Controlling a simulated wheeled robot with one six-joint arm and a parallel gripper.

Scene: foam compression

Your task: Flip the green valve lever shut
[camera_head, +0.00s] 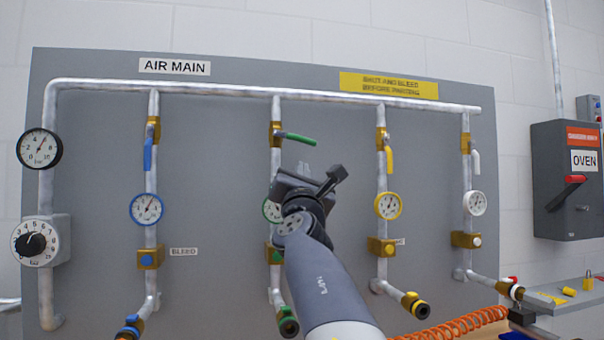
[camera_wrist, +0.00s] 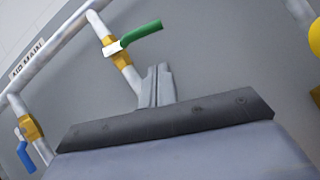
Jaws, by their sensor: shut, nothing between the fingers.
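The green valve lever (camera_head: 300,139) sticks out to the right from a brass valve (camera_head: 275,135) on the middle vertical pipe. It lies across the pipe, dipping slightly to the right. In the wrist view the green lever (camera_wrist: 141,36) is at the upper middle, beyond the fingertips. My gripper (camera_head: 306,167) is just below the lever in the head view, and its fingers (camera_wrist: 158,70) are shut together with nothing between them. A visible gap separates the fingertips from the lever in the wrist view. My arm partly hides the green-rimmed gauge (camera_head: 269,211) and lower pipe.
Blue (camera_head: 147,153), yellow (camera_head: 390,160) and white (camera_head: 476,162) levers hang down along neighbouring pipes. A horizontal main pipe (camera_head: 220,87) runs above. An oven switch box (camera_head: 566,180) is at right, above a shelf (camera_head: 560,293). An orange coiled hose (camera_head: 460,325) lies at lower right.

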